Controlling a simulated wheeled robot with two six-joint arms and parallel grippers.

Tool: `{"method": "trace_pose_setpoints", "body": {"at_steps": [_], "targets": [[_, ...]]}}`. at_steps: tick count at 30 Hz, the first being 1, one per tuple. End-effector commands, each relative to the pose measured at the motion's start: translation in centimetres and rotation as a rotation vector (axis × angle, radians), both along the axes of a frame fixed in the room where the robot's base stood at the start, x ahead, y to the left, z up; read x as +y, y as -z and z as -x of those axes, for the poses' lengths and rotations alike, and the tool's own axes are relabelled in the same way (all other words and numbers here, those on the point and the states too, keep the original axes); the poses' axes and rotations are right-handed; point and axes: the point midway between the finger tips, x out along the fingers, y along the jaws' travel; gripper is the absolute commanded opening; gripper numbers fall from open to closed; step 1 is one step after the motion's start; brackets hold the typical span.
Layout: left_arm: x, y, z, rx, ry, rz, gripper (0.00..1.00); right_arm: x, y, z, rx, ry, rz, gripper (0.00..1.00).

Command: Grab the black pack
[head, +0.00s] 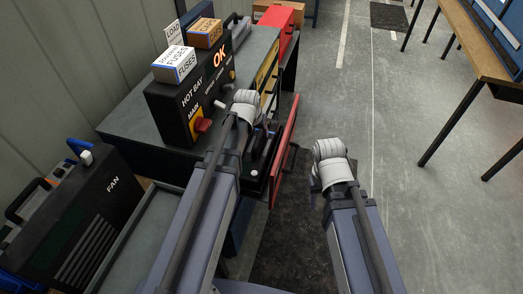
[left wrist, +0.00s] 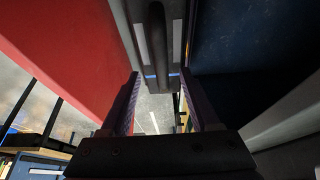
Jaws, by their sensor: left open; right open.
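The black pack (left wrist: 172,45), with a dark loop handle, pale side stripes and a thin blue line, shows in the left wrist view just beyond my left gripper (left wrist: 158,102). The gripper's two fingers are apart, with the pack's near end in line with the gap; I cannot tell whether they touch it. In the head view my left arm reaches to the bench front beside the open red panel, and the dark shapes there are hard to tell apart. My right gripper (head: 318,188) is mostly hidden by its own wrist, over the floor right of the panel.
The red panel (head: 285,150) stands out from the bench (head: 128,120); it fills the left of the left wrist view (left wrist: 75,55). A black "FAN" unit (head: 90,205) is at left.

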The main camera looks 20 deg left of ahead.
Motion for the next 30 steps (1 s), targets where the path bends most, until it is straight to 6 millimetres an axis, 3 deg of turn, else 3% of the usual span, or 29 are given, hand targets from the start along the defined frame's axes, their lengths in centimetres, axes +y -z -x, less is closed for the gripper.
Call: {"method": "trace_pose_setpoints", "body": {"at_steps": [4, 14, 24, 30], "targets": [[0.0, 1.8, -0.6, 0.001, 0.0, 0.0, 0.62, 0.0, 1.7, 0.0, 0.0, 0.0, 0.0, 0.5], [0.0, 2.5, -1.0, 0.001, 0.0, 0.0, 0.62, 0.0, 2.4, 0.0, 0.0, 0.0, 0.0, 0.5], [-0.1, 6.2, -2.5, 0.001, 0.0, 0.0, 0.62, 0.0, 6.2, 0.0, 0.0, 0.0, 0.0, 0.5], [-0.1, 6.9, -2.9, 0.001, 0.0, 0.0, 0.62, 0.0, 6.9, 0.0, 0.0, 0.0, 0.0, 0.5]]}}
